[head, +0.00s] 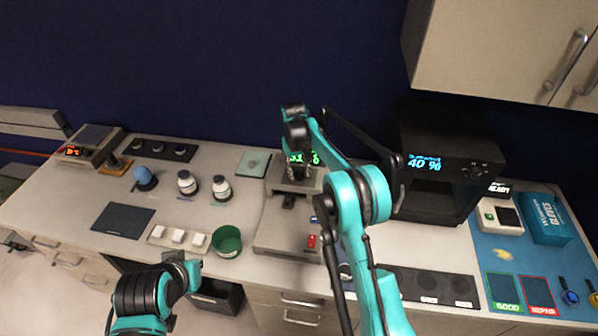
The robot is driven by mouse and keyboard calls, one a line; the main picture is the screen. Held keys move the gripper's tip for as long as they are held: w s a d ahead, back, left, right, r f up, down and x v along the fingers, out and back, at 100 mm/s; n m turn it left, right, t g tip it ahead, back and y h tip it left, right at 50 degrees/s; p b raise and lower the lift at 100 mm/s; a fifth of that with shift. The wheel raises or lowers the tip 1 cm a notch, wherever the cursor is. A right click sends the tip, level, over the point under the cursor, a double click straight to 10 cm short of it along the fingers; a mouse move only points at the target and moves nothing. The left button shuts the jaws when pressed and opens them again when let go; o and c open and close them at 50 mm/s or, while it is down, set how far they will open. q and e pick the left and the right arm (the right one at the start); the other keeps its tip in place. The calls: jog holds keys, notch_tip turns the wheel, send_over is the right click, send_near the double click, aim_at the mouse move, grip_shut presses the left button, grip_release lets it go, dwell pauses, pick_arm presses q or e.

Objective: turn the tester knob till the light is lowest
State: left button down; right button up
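A grey bench device (270,236) stands mid-bench with a lit green percent display (311,158); its digits are partly covered by my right arm. A red switch (311,241) sits on the front of its base. I cannot make out a knob; my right arm hides part of this device. My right gripper (298,172) points down at the device's upper part, in front of the display; its fingers are too small and dark to tell whether they touch anything. My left gripper (190,270) is low at the bench's front edge, away from the device, its opening unclear.
A green cup (227,241), white blocks (178,235) and jars (187,183) stand left of the device. A black cabinet reading 40 % (438,170) stands right. A white unit (500,216) and blue box (547,219) rest on a blue mat (482,260).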

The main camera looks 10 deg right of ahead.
aim_at(297, 174)
jog(key=shift+o, duration=0.5)
notch_tip(297, 174, up, 12)
jog(key=shift+a, duration=0.4)
